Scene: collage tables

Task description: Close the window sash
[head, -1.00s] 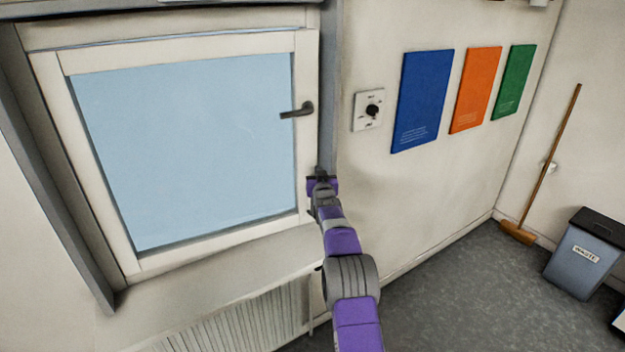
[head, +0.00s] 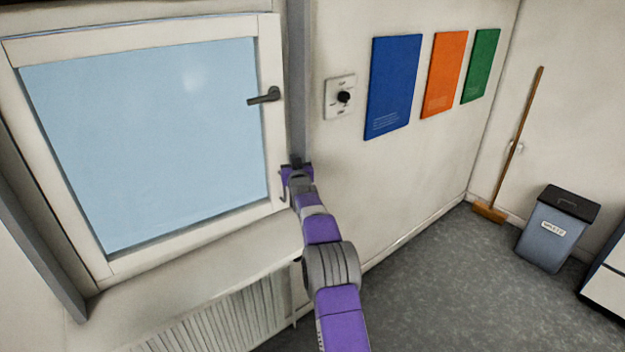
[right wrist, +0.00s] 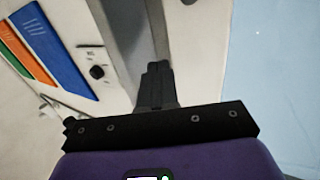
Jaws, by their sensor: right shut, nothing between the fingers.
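The window sash (head: 272,140) is a white square frame around a pale blue pane, at the left of the head view. Its dark handle (head: 265,96) sticks out level on the right side. A grey surround (head: 298,110) runs along that side; I cannot tell whether the sash sits flush in it. My right gripper (head: 297,164) is shut and empty at the sash's lower right edge, in front of the surround; contact cannot be told. My left gripper is not in view.
A white dial plate (head: 341,96) and blue, orange and green panels hang on the wall to the right. A radiator (head: 220,320) is below the window. A broom (head: 515,150) and a waste bin (head: 555,228) stand at the right. The floor between is clear.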

